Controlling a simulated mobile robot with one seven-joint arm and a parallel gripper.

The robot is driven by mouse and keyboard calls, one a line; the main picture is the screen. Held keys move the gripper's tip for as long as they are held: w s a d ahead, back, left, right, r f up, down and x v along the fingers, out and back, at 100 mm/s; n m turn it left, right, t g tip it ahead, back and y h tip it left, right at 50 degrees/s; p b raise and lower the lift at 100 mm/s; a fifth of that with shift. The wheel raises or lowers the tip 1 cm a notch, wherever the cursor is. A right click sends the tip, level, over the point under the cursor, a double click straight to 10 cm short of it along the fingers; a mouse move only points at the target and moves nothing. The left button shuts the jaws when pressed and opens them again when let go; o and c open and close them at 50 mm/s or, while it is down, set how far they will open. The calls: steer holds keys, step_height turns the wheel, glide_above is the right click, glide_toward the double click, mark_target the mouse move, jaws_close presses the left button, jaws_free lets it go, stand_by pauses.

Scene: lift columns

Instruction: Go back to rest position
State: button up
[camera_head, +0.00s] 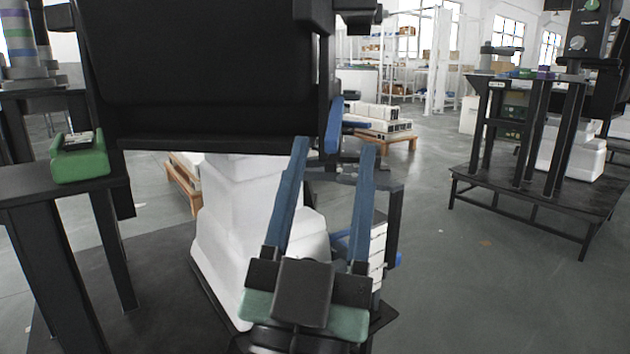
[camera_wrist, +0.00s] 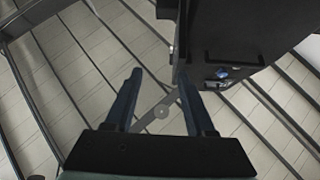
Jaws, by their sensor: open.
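My gripper (camera_head: 335,146) is in the lower middle of the head view, with two long blue fingers pointing up and away. The fingers are spread apart, and I see nothing held between them. The wrist view also shows my gripper (camera_wrist: 159,76) open, with its two dark fingers apart. Beyond the fingers in the head view stands a white column (camera_head: 245,205) under a large black housing (camera_head: 205,70). The left fingertip overlaps the lower right edge of the housing in the picture; I cannot tell the gap.
A green box (camera_head: 80,160) sits on a black stand at the left. Another black station (camera_head: 535,185) stands on a platform at the right. Open grey floor (camera_head: 475,290) lies between. The wrist view shows a black block (camera_wrist: 235,45) near the right finger, before beams and pale panels.

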steer(key=s+r+n+t+y+p, duration=0.1)
steer(key=s+r+n+y+p, duration=0.1)
steer(key=r+p, duration=2.6)
steer(key=s+a+r+n+y+p, duration=0.1)
steer(key=s+r+y+p, duration=0.3)
steer(key=r+p, duration=2.4)
step_height(320, 180, up, 13)
steer(key=shift+a+r+n+t, duration=0.1)
steer(key=shift+a+n+t, duration=0.05)
steer(key=shift+n+t, duration=0.3)
